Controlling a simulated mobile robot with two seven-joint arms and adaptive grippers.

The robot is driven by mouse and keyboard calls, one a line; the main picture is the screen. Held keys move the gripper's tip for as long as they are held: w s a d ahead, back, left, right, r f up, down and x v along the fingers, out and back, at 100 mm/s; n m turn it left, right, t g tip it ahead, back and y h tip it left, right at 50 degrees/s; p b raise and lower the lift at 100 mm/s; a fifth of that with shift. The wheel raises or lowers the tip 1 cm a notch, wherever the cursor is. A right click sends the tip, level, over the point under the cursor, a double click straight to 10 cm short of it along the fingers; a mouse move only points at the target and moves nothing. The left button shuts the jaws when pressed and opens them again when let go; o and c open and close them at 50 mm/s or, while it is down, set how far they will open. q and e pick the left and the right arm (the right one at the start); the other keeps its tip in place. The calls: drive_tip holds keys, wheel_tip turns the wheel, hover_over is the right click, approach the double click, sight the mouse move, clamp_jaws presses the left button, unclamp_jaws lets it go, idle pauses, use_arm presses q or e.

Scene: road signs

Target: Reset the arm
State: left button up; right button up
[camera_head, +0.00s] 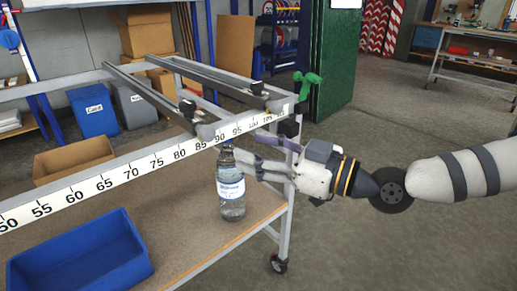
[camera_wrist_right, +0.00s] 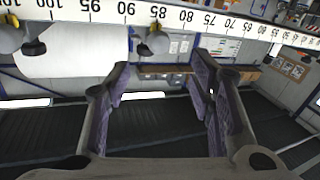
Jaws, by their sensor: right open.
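My right gripper (camera_head: 247,150) reaches in from the right in the head view, just below the ruler-marked rail. Its fingers are apart, and one crosses beside the upper part of a clear water bottle (camera_head: 232,190). The bottle stands upright on the brown table shelf. In the right wrist view the gripper (camera_wrist_right: 162,80) shows spread purple-grey fingers with no object between them. Whether a finger touches the bottle cannot be told. My left gripper is not in view.
A rail with a number scale (camera_head: 140,165) runs close above the gripper; it also shows in the wrist view (camera_wrist_right: 185,17). A blue bin (camera_head: 80,262) and a cardboard box (camera_head: 74,158) sit on the shelf (camera_head: 190,235). The floor at the right is clear.

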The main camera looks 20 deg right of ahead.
drive_tip(key=shift+f, duration=0.1)
drive_tip(key=s+a+f+m+g+h+p, duration=0.1)
drive_tip(key=s+a+f+m+g, duration=0.15)
drive_tip(key=s+f, duration=0.45)
drive_tip(key=s+a+f+m+g+h+p, duration=0.1)
drive_tip(key=s+a+f+m+g+h, duration=0.1)
drive_tip(key=s+f+g, duration=0.5)
drive_tip(key=s+a+f+m+g+h, duration=0.15)
drive_tip(key=s+f, duration=0.35)
drive_tip(key=f, duration=0.6)
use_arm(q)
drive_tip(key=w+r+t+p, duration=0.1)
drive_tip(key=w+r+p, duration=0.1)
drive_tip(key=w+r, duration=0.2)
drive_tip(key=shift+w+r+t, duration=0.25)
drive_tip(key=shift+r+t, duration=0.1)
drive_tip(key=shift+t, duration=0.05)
use_arm(e)
drive_tip(key=s+d+f+m+g+h, duration=0.1)
drive_tip(key=s+d+f+g+h, duration=0.1)
drive_tip(key=s, duration=0.5)
drive_tip(key=s+d+f+m+g+h, duration=0.1)
drive_tip(key=s+d, duration=0.3)
drive_tip(key=s, duration=0.4)
drive_tip(key=s+d+f+m+g+h, duration=0.1)
drive_tip(key=s+d+f+g+h, duration=0.1)
drive_tip(key=s, duration=0.5)
drive_tip(key=shift+s+d+f+g+h, duration=0.4)
drive_tip(key=shift+d+f+h, duration=0.25)
drive_tip(key=shift+d, duration=0.1)
